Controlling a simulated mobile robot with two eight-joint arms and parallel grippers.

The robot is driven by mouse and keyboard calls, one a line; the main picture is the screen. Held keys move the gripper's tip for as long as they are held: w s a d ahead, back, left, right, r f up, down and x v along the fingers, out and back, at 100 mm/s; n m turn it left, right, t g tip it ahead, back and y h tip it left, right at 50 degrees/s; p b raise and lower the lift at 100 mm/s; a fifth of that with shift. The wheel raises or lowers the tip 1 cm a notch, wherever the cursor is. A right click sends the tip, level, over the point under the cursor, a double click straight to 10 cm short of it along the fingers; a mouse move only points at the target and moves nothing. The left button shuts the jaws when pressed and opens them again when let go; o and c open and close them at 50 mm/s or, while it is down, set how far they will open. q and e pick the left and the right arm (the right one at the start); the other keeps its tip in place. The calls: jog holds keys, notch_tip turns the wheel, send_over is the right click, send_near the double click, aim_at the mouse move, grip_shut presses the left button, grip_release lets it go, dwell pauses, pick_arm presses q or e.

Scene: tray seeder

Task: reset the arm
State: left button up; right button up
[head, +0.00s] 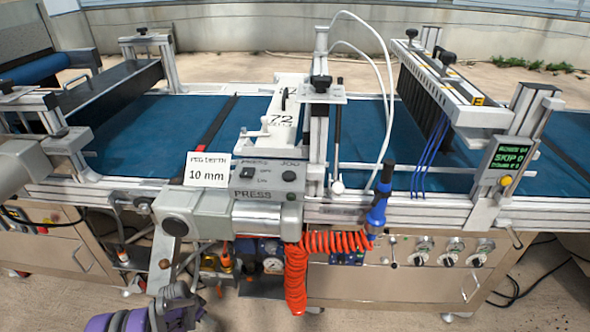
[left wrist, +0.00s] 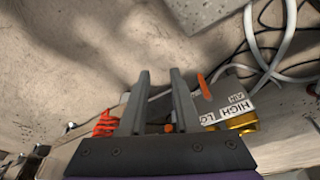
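My left gripper (head: 178,292) is low at the bottom left of the head view, in front of the machine and below the grey press unit (head: 262,222). Its purple wrist shows at the bottom edge. In the left wrist view the two grey fingers (left wrist: 160,76) stand apart with nothing between them. The gripper is open and empty. The head view does not clearly show its fingertips. My right gripper is in neither view.
The tray seeder with its blue belt (head: 140,125) spans the head view. A coiled orange hose (head: 296,272) hangs below the press. A lever with a brown ball (head: 165,264) is close above my left gripper. Concrete floor (head: 400,312) is free at the front.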

pick_arm(q)
jog(key=s+d+r+n, duration=0.1)
jog(key=s+d+r, duration=0.2)
jog(key=r, duration=0.4)
jog(key=s+d+r+n+y, duration=0.1)
jog(key=s+d+r, duration=0.15)
jog(key=r, duration=0.45)
jog(key=s+d+r+n, duration=0.1)
jog(key=s+d+r, duration=0.15)
jog(key=r, duration=0.55)
jog(key=s+d+r+n+t, duration=0.1)
jog(key=s+d+r+n, duration=0.15)
jog(key=s, duration=0.75)
jog(key=s+d+r+n+t, duration=0.15)
jog(key=s+r, duration=0.25)
jog(key=s, duration=0.7)
notch_tip(320, 180, up, 27)
jog(key=w+p, duration=0.1)
jog(key=p, duration=2.3)
jog(key=shift+d+t+y, duration=0.25)
jog(key=shift+t+y, duration=0.05)
jog(key=shift+t, duration=0.05)
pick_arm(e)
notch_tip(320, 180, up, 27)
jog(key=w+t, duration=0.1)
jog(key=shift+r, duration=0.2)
pick_arm(q)
jog(key=shift+s+f, duration=0.1)
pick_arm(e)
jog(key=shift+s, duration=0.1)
